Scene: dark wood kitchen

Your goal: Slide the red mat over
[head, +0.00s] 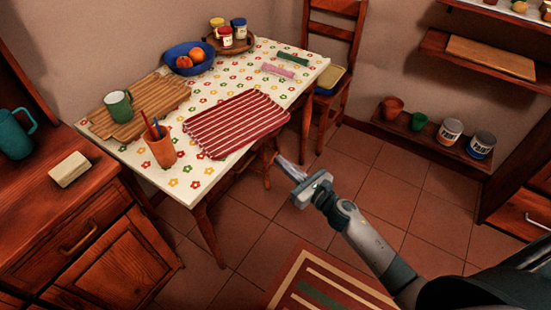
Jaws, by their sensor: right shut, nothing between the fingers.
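The red mat (222,124) with white stripes lies flat on the table (204,170), which has a white cover with a flower pattern. The mat sits at the table's near right edge and seems to reach that edge. My right gripper (277,157) comes in from the lower right. It is shut and empty, just off the table's right side, close to the mat's right corner. My left gripper is not in view.
A terracotta cup with pencils (160,151) stands left of the mat. A green mug (118,105) stands on a wooden board (152,112). A blue bowl of fruit (178,65) and a tray of jars (230,46) are behind. A chair (334,60) stands at the far side.

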